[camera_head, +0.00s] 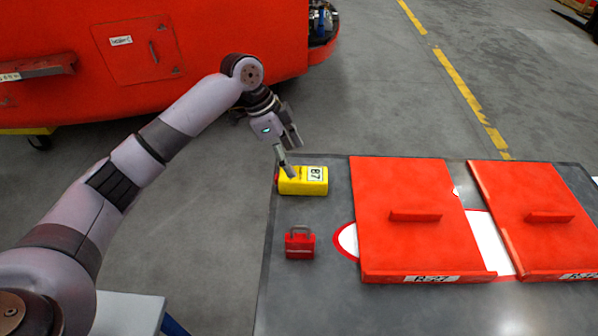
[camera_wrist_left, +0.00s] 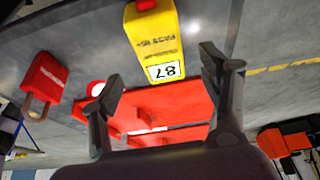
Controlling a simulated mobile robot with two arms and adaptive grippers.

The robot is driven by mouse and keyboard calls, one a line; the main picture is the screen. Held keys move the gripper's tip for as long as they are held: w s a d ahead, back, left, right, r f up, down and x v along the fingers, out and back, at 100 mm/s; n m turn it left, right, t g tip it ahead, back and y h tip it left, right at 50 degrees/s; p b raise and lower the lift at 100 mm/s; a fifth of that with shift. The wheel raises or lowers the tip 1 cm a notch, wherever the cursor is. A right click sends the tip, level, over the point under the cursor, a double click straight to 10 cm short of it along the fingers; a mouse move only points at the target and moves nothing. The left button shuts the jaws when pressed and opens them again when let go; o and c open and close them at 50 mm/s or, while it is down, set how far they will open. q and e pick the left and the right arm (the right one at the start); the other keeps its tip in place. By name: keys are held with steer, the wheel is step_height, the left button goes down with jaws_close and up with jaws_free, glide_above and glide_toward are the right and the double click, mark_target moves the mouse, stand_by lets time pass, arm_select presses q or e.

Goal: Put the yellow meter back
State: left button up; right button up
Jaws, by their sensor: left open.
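The yellow meter (camera_head: 312,181) lies on the grey table near its far left corner, with a white label reading 87. My left gripper (camera_head: 285,155) is just above the meter's left part in the head view, one finger overlapping it in the picture. In the left wrist view, the meter (camera_wrist_left: 152,42) shows beyond and between the two spread fingers (camera_wrist_left: 165,90). The gripper is open and nothing is between the fingertips; I cannot tell if a finger touches the meter. My right gripper is not in view.
A red padlock (camera_head: 300,244) lies on the table (camera_head: 300,300) in front of the meter. Two red panels with handles, the left panel (camera_head: 400,190) and the right panel (camera_head: 535,190), lie to the right. A large red train nosecone (camera_head: 200,60) stands behind my arm.

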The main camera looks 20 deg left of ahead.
arm_select(q)
steer(key=shift+v, duration=2.1)
